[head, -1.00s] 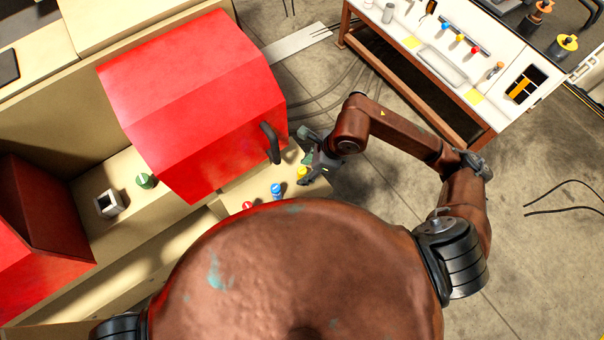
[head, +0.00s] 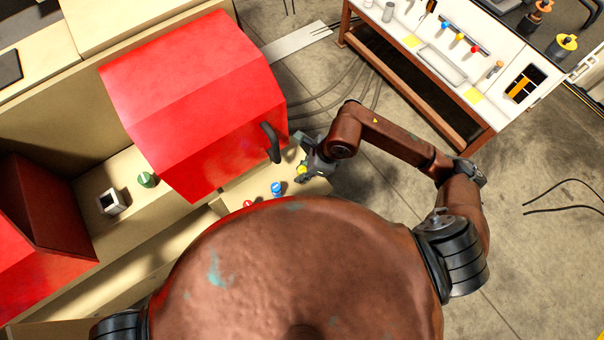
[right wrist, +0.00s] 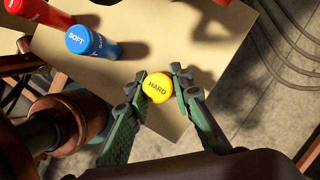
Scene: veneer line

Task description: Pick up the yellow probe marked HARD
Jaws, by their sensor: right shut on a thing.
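The yellow probe marked HARD (right wrist: 157,88) is between the fingertips of my right gripper (right wrist: 158,84) in the right wrist view. The fingers press on it from both sides, and its round top with the word HARD shows. In the head view the yellow probe (head: 302,170) shows at the tip of my right gripper (head: 304,172), over the beige ledge (head: 250,190). Whether its lower end touches the ledge is hidden. My left gripper is not in view.
A blue probe marked SOFT (right wrist: 86,41) and a red probe (right wrist: 25,9) stand left of the yellow one. A large red cover with a black handle (head: 269,142) rises close by. A white-topped bench (head: 425,45) stands at the back right.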

